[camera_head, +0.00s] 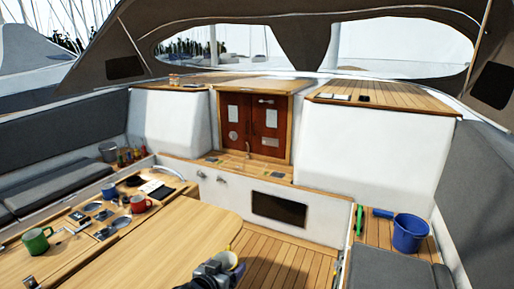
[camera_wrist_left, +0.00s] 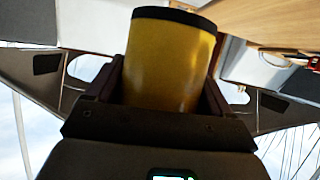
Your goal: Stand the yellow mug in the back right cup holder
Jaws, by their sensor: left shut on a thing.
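The yellow mug (camera_head: 229,259) is at the bottom middle of the head view, in my left gripper (camera_head: 219,268), beyond the right edge of the table. In the left wrist view the yellow mug (camera_wrist_left: 170,62) fills the upper middle, its dark rim upward in the picture, with a finger on each side. Its handle is not clear. My right gripper is not in view.
A blue bucket (camera_head: 409,233) stands on the right bench. Bottles (camera_head: 127,156) stand at the back left.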

